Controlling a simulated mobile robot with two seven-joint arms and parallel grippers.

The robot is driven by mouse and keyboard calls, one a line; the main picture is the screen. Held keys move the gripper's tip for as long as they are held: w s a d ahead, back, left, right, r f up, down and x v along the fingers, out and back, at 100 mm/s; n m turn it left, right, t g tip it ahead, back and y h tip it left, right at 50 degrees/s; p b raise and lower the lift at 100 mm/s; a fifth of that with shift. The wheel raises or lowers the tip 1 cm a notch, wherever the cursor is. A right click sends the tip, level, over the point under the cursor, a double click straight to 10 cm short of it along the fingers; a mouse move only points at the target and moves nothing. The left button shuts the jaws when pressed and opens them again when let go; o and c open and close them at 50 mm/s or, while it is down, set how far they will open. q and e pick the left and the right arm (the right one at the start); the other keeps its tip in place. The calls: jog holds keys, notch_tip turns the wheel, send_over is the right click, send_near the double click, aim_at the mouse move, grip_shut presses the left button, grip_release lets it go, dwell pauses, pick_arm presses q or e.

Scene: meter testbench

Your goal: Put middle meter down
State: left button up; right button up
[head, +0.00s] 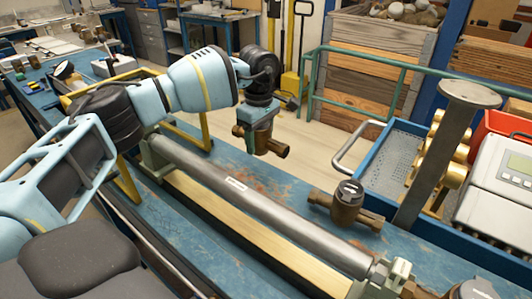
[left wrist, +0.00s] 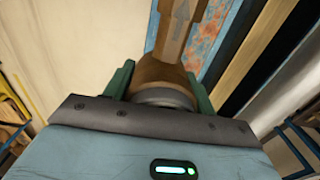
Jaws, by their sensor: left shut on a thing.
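My left gripper (head: 258,120) is shut on a brass meter (head: 272,149) near the far edge of the blue bench. A second brass meter (head: 346,205) stands upright on the bench to the right, apart from the held one. My right gripper is not in view.
A long grey pipe (head: 240,200) runs along the blue bench (head: 232,160), with a clamp (head: 395,275) at its near end. A blue tray (head: 385,160), brass parts (head: 440,145) and a grey post (head: 440,150) stand at right. Bench surface between the two meters is clear.

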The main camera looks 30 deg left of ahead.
aim_at(260, 153)
pick_arm(q)
jog(key=shift+f, duration=2.55)
jog(key=shift+f, duration=0.15)
jog(key=o, duration=1.5)
notch_tip(260, 153, up, 12)
jog(key=shift+r, duration=0.1)
